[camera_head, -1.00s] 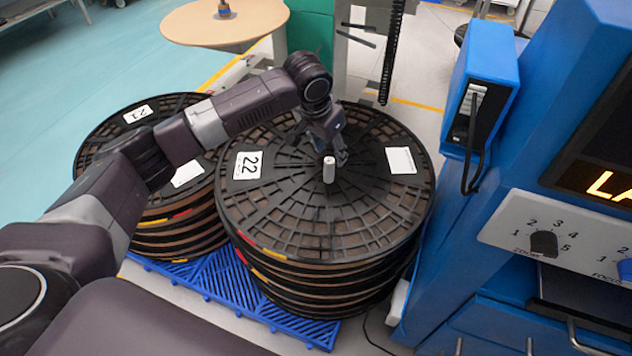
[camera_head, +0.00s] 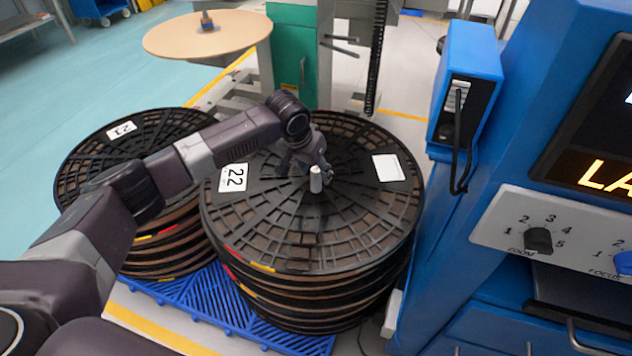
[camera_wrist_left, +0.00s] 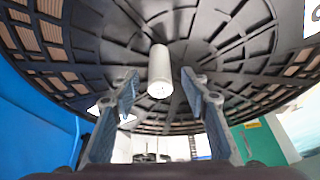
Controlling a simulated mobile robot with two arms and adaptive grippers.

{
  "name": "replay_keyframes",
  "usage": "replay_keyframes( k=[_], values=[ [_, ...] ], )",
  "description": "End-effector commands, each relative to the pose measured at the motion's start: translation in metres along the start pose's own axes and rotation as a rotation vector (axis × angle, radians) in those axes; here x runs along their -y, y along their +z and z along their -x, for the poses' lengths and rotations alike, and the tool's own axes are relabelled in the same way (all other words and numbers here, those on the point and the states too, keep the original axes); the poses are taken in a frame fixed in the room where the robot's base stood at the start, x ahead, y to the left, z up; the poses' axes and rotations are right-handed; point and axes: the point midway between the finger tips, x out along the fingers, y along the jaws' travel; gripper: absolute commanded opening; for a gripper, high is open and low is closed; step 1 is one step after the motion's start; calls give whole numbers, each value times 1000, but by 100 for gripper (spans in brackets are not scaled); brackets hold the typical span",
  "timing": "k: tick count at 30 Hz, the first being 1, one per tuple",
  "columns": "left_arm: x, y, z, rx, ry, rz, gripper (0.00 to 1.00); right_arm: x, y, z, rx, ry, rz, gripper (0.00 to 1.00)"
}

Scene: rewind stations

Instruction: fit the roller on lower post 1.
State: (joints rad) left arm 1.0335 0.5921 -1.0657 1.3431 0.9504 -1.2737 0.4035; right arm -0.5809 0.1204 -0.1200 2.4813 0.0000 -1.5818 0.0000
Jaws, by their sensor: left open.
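The roller (camera_head: 315,180) is a small pale grey cylinder standing upright on the middle of the top reel of stack 22 (camera_head: 270,222). My left gripper (camera_head: 306,166) is open, just behind and left of the roller in the head view. In the left wrist view the roller (camera_wrist_left: 159,72) shows between the two spread fingers (camera_wrist_left: 160,90), with gaps on both sides. I cannot tell how far past the roller's top the fingertips reach. Thin dark rods (camera_head: 340,40) stick out at the back, but I cannot tell which thing is lower post 1. My right gripper is not in view.
A second reel stack, 21 (camera_head: 90,150), stands close on the left; both are on a blue pallet (camera_head: 215,300). A blue machine (camera_head: 470,250) with dials and a handset box borders the right. A tan disc (camera_head: 205,35) and a green column (camera_head: 292,60) are behind.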

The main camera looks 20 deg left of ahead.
Motion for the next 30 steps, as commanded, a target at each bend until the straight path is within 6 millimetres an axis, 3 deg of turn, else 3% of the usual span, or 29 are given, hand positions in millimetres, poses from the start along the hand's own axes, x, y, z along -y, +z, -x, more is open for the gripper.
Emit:
replay_keyframes(
  k=[8, 19, 30],
  values=[
    [0, -1, -2, -1, 0, 0, 40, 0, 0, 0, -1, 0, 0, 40],
    [0, 0, -1, -1, 0, 0, 0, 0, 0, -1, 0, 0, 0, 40],
    [0, -3, 3, -2, 0, 0, 0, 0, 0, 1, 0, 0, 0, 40]
  ],
)
